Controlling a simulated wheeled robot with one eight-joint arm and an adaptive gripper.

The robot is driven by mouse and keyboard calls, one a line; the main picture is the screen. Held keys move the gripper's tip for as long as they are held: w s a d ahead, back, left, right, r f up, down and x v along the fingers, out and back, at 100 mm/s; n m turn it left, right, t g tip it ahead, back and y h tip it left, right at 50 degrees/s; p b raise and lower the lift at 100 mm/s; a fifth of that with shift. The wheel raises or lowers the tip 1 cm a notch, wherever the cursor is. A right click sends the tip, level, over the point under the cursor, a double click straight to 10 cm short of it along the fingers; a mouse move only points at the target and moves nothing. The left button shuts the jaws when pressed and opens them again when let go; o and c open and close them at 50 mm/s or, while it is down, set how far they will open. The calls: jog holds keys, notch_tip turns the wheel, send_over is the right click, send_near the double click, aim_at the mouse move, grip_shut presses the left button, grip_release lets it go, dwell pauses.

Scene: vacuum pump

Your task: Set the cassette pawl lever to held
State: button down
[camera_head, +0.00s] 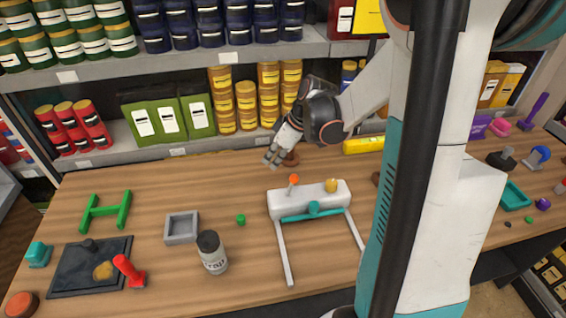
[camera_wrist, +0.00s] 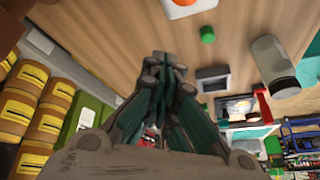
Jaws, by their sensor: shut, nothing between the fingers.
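A white device (camera_head: 309,197) with two pale legs and a teal bar (camera_head: 312,214) lies on the wooden workbench in the head view. A small lever with an orange ball tip (camera_head: 294,180) stands up on its left part; this looks like the pawl lever. A yellow knob (camera_head: 331,185) sits on its right part. The orange tip also shows at the top edge of the wrist view (camera_wrist: 181,3), partly cut off. My gripper (camera_head: 272,160) is shut and empty, above the bench behind and left of the lever, apart from it. Its closed fingers show in the wrist view (camera_wrist: 165,62).
A brown round piece (camera_head: 290,159) is beside my gripper. A green cap (camera_head: 241,219), a grey square frame (camera_head: 181,227) and a capped jar (camera_head: 212,253) stand left of the device. Shelves with yellow cans (camera_head: 246,106) rise behind.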

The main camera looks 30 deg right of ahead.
jog(key=p+v, duration=0.2)
jog(key=v, duration=0.8)
jog(key=shift+w+a, duration=0.1)
jog(key=shift+w, duration=0.1)
